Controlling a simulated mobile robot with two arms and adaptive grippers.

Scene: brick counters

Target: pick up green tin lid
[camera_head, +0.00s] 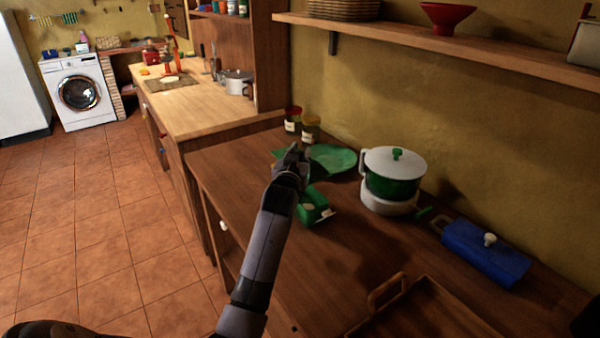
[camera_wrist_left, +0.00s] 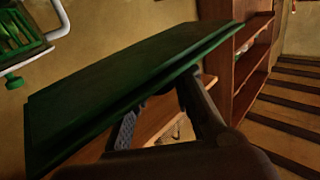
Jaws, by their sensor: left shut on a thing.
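The green tin lid (camera_wrist_left: 130,75) is a flat, dark green rectangular slab with a stepped rim. It fills much of the left wrist view, tilted, between the fingers of my left gripper (camera_wrist_left: 160,108). In the head view my left gripper (camera_head: 294,160) is shut on the lid over the counter, and the gripper hides part of it. A green tin (camera_head: 312,206) with a pale patch stands on the counter just below and in front of the gripper. My right gripper is not in view.
A green dish (camera_head: 338,157) and two jars (camera_head: 310,128) stand behind the gripper. A white-and-green pot (camera_head: 393,180), a blue lidded box (camera_head: 484,250) and a wooden tray (camera_head: 425,312) are to the right. A shelf (camera_head: 450,48) overhangs the counter (camera_head: 240,165).

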